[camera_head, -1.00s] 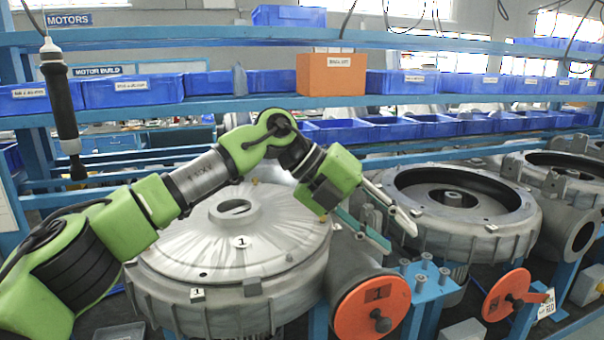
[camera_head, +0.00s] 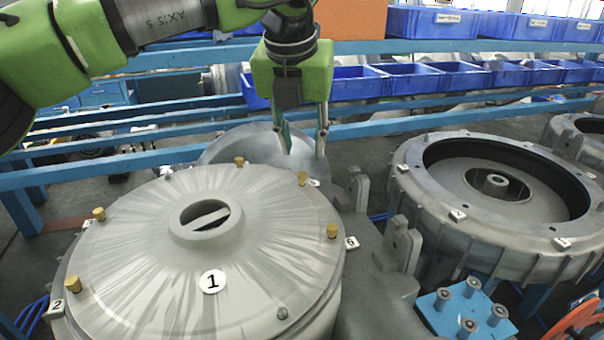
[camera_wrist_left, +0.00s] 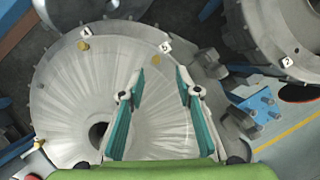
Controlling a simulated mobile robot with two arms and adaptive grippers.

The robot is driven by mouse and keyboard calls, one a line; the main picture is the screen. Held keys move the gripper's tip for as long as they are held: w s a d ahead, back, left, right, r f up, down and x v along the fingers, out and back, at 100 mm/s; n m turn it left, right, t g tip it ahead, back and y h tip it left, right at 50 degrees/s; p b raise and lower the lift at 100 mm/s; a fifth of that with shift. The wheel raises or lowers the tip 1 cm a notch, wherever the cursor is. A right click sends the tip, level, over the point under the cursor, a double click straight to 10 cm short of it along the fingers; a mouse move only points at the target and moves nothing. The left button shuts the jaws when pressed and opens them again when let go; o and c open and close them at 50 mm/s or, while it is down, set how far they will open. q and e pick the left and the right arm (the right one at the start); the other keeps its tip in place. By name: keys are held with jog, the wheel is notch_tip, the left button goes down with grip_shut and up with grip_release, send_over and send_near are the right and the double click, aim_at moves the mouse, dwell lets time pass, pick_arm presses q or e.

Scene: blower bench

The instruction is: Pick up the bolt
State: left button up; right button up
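Several brass bolts stand in the rim of a round grey blower cover (camera_head: 140,235). One bolt (camera_head: 302,178) is at the far right rim, with others at the far rim (camera_head: 239,162), right rim (camera_head: 332,231) and left rim (camera_head: 99,214). Which one is meant cannot be told. My left gripper (camera_head: 304,152) points down, open and empty, just above the far right rim bolt in the picture. In the left wrist view, a brass bolt (camera_wrist_left: 155,58) shows between and just beyond the open fingertips. Contact is not visible. My right gripper is not in view.
A second open blower housing (camera_head: 430,200) stands at the right. A blue block (camera_head: 450,322) with several grey bolts is at the lower right. Blue shelf rails and blue bins (camera_head: 410,76) run behind the gripper. Numbered tags sit around the cover's rim.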

aim_at(302, 175)
pick_arm(q)
jog(key=shift+x, duration=1.25)
jog(key=shift+w+f, duration=0.2)
jog(key=shift+w, duration=0.1)
jog(key=f+p, duration=0.2)
jog(key=f, duration=0.1)
jog(key=w+f+p, duration=0.1)
jog(key=shift+a+f, duration=0.3)
jog(key=shift+w+f, duration=0.15)
jog(key=shift+f, duration=0.05)
jog(key=shift+d, duration=0.15)
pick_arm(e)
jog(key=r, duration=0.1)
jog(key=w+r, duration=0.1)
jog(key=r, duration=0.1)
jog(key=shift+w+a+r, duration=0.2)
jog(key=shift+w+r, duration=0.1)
pick_arm(q)
grip_shut()
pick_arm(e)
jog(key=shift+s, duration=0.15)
